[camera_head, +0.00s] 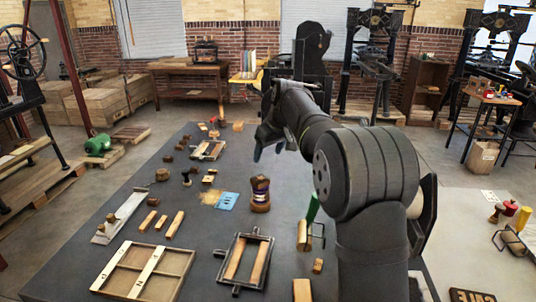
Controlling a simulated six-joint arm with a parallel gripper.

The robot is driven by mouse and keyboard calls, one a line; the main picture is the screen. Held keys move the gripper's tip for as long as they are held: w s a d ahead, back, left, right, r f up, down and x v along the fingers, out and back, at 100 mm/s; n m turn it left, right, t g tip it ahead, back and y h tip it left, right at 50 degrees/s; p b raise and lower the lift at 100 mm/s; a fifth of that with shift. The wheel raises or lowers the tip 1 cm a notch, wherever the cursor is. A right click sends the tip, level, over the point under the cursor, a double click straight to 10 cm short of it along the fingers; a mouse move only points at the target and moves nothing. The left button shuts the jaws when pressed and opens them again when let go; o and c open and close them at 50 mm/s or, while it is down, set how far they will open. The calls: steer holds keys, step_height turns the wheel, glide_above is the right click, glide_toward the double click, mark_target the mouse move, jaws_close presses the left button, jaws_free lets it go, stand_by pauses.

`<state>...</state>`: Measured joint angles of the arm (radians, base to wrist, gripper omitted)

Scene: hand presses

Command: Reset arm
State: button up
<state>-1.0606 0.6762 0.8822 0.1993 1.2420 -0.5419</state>
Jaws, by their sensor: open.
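My arm reaches from the lower right over the dark table (195,258). My gripper (268,150) hangs above the far part of the table, fingers apart, with nothing seen between them. The arm's wrist partly hides it. A brown round-topped object (260,193) stands on the table below and nearer than the gripper, apart from it. A blue card (227,201) lies to the left of that object.
A wooden divided frame (147,270), a dark metal frame (246,260) and a roller (305,236) lie on the near table. Small wooden pieces (160,221) are scattered left. Presses (370,50) stand behind. A side surface (480,260) at right holds another roller.

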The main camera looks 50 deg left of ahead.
mark_target(260, 178)
steer(key=x, duration=1.2)
steer(key=shift+a+f, duration=0.1)
steer(key=shift+f, duration=0.25)
step_height(260, 178, up, 3)
steer(key=shift+r, duration=0.75)
